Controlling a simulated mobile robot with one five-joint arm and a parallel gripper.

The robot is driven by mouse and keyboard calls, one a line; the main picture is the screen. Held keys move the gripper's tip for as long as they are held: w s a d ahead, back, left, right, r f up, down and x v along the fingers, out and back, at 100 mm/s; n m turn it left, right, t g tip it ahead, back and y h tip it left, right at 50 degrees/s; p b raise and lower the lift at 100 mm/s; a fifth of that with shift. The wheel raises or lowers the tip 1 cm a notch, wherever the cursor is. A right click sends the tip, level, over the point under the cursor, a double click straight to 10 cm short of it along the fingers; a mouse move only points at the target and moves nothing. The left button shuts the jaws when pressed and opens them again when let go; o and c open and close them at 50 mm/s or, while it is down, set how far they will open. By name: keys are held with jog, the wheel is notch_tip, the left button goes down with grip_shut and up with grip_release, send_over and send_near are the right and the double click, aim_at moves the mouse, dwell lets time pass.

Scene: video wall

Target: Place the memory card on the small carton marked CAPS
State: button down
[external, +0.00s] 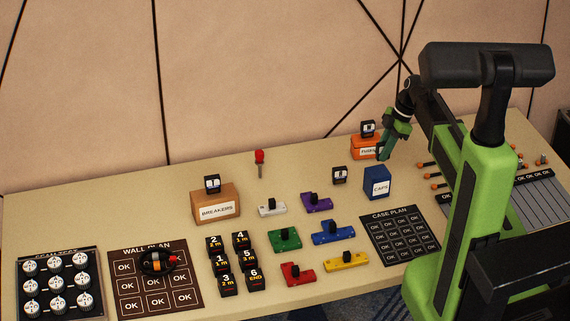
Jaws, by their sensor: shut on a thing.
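The small blue carton marked CAPS (377,187) stands on the table at the right of centre, and its top looks bare. My gripper (383,152) points down just above and behind it, shut on a small dark thing that looks like the memory card (381,149). The held thing is partly hidden by the fingers, and I cannot tell whether it touches the carton. Similar black cards with white marks stand on the BREAKERS carton (212,184), on an orange carton (364,149), and on the table (340,175).
The CASE PLAN board (399,235) lies in front of the blue carton. Coloured blocks, including a purple one (316,203) and a blue one (333,233), lie to the left. Orange-tipped pegs (430,174) are at the right.

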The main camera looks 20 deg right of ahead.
aim_at(378, 171)
jog(key=shift+w+a+f, duration=0.3)
jog(key=shift+a, duration=0.2)
notch_tip(378, 171, down, 4)
jog(key=b, duration=0.4)
jog(key=shift+f, duration=0.15)
jog(key=shift+r, duration=0.2)
jog(key=shift+f, duration=0.1)
jog(key=c, duration=1.7)
grip_release()
jog(key=shift+f, duration=0.1)
jog(key=shift+c, duration=0.2)
jog(key=o, duration=0.4)
jog(key=shift+o, duration=0.2)
